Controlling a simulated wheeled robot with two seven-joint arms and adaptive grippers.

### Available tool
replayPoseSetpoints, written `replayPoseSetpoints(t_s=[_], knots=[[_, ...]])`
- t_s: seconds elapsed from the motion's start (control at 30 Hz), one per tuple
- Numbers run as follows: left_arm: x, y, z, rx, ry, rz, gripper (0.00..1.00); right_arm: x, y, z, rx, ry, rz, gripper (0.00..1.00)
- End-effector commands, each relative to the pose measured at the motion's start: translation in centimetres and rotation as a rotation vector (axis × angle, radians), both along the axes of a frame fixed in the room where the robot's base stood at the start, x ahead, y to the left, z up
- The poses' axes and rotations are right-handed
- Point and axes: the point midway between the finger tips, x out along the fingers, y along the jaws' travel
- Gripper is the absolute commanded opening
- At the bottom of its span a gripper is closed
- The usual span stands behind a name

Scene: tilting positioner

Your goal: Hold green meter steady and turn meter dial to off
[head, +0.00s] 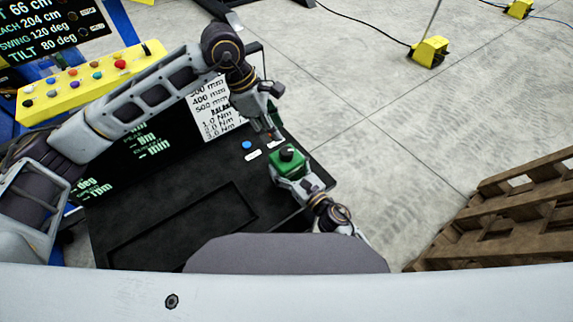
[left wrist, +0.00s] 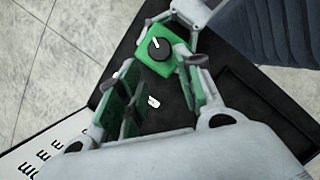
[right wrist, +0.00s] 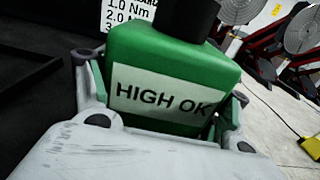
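The green meter (head: 287,170) is a green box with a black dial (head: 287,153) on top. My right gripper (head: 285,177) has its fingers on both sides of the meter and holds it above the dark bench. In the right wrist view the meter (right wrist: 165,65) carries a white label reading "HIGH OK". In the left wrist view the dial (left wrist: 160,48) shows a white pointer line slanting to the upper left. My left gripper (head: 273,122) hangs near the meter, apart from the dial. Its fingers (left wrist: 160,88) are spread and empty.
The dark bench (head: 205,237) has a recessed rectangle and small white and blue buttons near the meter. A white printed sheet (head: 215,108) stands behind. A yellow button panel (head: 90,83) is at the left. A wooden pallet (head: 500,215) stands at the right, with open floor between.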

Motion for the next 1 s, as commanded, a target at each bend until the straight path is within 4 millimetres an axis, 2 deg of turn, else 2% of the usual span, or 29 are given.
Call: replayPoseSetpoints(t_s=[0.03, 0.17, 0.33, 0.53, 0.8, 1.0], knots=[[0.0, 0.0, 0.0, 0.000, 0.000, 0.000, 0.36, 0.0, 0.0, 0.0, 0.000, 0.000, 0.000, 0.58], [0.0, 0.0, 0.0, 0.000, 0.000, 0.000, 0.36, 0.0, 0.0, 0.0, 0.000, 0.000, 0.000, 0.41], [0.1, 0.0, 0.2, 0.000, -0.004, -0.001, 0.58, 0.0, 0.0, 0.0, 0.000, 0.000, 0.000, 0.41], [0.7, -0.3, 1.7, -0.004, -0.037, -0.006, 0.58, 0.0, 0.0, 0.0, 0.000, 0.000, 0.000, 0.41], [0.7, -3.5, 5.3, -0.007, -0.112, -0.070, 0.58, 0.0, 0.0, 0.0, 0.000, 0.000, 0.000, 0.41], [0.4, -6.2, 6.7, 0.016, -0.148, -0.123, 0.58, 0.0, 0.0, 0.0, 0.000, 0.000, 0.000, 0.41]])
